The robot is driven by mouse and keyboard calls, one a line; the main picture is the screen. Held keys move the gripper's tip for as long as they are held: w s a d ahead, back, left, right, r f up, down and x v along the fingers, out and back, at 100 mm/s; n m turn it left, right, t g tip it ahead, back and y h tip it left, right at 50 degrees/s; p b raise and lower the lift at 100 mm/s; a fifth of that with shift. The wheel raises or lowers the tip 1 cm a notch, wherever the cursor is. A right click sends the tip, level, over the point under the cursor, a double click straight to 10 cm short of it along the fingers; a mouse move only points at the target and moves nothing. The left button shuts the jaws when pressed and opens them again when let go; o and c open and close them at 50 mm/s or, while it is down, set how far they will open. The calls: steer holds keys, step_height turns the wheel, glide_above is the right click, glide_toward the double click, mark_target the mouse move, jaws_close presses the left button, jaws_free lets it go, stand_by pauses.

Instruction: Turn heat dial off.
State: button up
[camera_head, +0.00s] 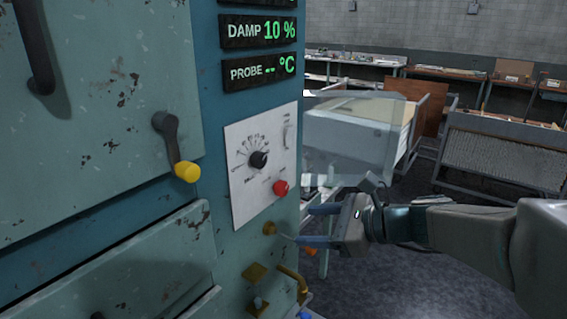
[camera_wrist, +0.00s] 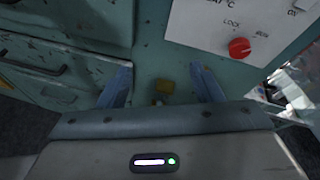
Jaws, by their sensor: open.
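The heat dial (camera_head: 258,159) is a black knob ringed by printed marks on a white panel (camera_head: 239,199) on the blue-green cabinet. I cannot read exactly which mark it points to. A red knob (camera_head: 281,187) sits below and right of it. The same red knob (camera_wrist: 239,47) and part of the panel (camera_wrist: 205,30) show at upper right in the wrist view, where the black dial is out of frame. My gripper (camera_head: 306,225) is open and empty, below and right of the panel. In the wrist view its two blue fingers (camera_wrist: 163,78) are apart, facing the cabinet below the panel.
A lever with a yellow knob (camera_head: 187,172) sticks out left of the panel. Brass fittings (camera_head: 256,273) and a curved brass handle (camera_head: 292,281) project below it. A brass block (camera_wrist: 165,87) shows between my fingers in the wrist view. A clear box (camera_head: 350,135) stands behind my gripper.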

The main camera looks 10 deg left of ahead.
mark_target(262, 162)
steer(key=w+a+r+m+t+y, duration=0.1)
steer(key=w+r+m+t+y, duration=0.2)
steer(key=w+r+m, duration=0.35)
steer(key=shift+m, duration=0.25)
steer(key=x, duration=0.4)
steer(key=p+x, duration=0.1)
steer(key=x, duration=0.4)
steer(key=w+p+x, duration=0.1)
steer(key=x, duration=0.4)
steer(key=shift+w+f, duration=0.1)
steer(key=shift+f, duration=0.25)
steer(key=c, duration=1)
